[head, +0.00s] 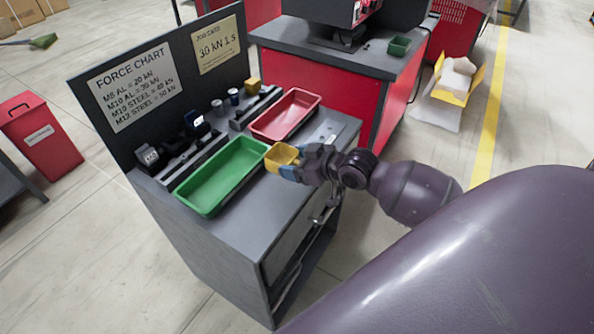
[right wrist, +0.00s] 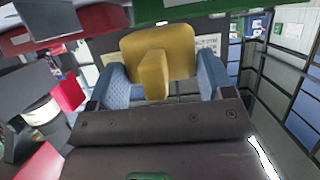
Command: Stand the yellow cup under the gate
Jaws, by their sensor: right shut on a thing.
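The yellow cup (head: 282,156) is held by my right gripper (head: 294,164), over the bench top by the right end of the green tray. In the right wrist view the cup (right wrist: 158,55) sits between the two blue fingers of the gripper (right wrist: 155,88), which are shut on it. I cannot make out for certain which part of the bench is the gate. My left gripper is not in view.
The grey bench (head: 250,222) carries a green tray (head: 222,205), a red tray (head: 286,138) and dark fixtures (head: 172,148) along its back panel. A small yellow block (head: 252,86) stands behind the red tray. Bare bench top lies in front of the trays.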

